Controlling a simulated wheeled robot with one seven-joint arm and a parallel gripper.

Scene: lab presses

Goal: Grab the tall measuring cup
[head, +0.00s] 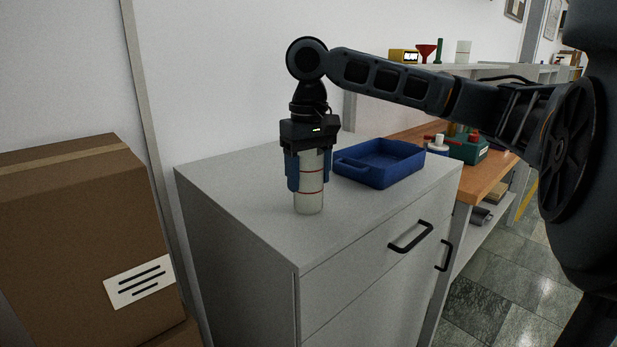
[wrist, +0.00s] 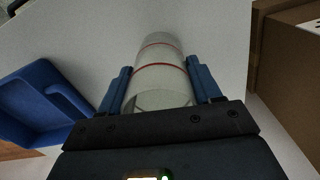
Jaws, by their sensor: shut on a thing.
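The tall measuring cup (head: 309,190) is a pale, whitish cylinder with thin red lines around it. It is upright at the cabinet top, and I cannot tell whether its base touches the surface. My gripper (head: 308,178) points down over it, with one blue finger on each side, shut on its upper part. In the wrist view the cup (wrist: 160,70) lies between the two blue fingers of my gripper (wrist: 160,90). Its upper end is partly hidden behind the gripper body.
The grey cabinet (head: 240,195) has free top room around the cup. A blue tray (head: 385,170) sits to the right, also seen in the wrist view (wrist: 45,95). A cardboard box (head: 80,230) stands at left. A wooden bench (head: 490,175) with tools lies beyond.

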